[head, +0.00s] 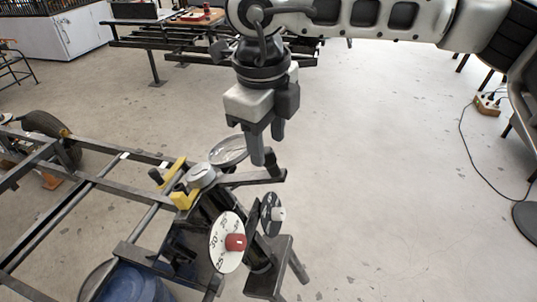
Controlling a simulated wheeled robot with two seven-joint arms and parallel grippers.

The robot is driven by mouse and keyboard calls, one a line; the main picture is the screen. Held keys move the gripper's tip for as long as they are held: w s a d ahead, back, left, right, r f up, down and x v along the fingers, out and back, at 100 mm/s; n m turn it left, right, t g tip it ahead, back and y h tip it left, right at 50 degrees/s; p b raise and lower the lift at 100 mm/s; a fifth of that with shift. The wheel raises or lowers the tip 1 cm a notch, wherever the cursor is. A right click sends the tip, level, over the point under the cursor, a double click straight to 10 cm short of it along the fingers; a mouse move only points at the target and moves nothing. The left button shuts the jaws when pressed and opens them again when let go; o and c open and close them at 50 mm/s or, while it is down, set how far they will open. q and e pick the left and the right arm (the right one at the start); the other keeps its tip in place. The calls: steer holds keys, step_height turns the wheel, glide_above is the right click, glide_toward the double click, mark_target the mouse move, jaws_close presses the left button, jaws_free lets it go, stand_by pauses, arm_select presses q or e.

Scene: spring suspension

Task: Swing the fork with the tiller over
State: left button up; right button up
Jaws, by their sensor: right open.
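My right gripper (267,148) hangs down from the arm at the top of the head view. Its two fingers are apart, with nothing visible between them. The fingertips are just above a dark flat bar (247,179), which seems to be the tiller; whether they touch it is unclear. A short dark upright peg (273,163) stands near the bar's right end. The bar runs left to a round grey cap (202,174) atop the tilted dark fork (216,207). A white numbered dial with a red hub (235,242) sits lower on the assembly. My left gripper is out of view.
A dark steel frame (97,183) with yellow blocks (184,199) fills the left. A clear round disc (228,150) is behind the bar, and a blue drum (137,286) is below the frame. Bare floor (390,180) is free on the right. A cable (466,145) lies at far right.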

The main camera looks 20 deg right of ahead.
mark_target(268, 151)
steer(key=shift+w+d+f, duration=0.15)
steer(key=shift+f, duration=2.15)
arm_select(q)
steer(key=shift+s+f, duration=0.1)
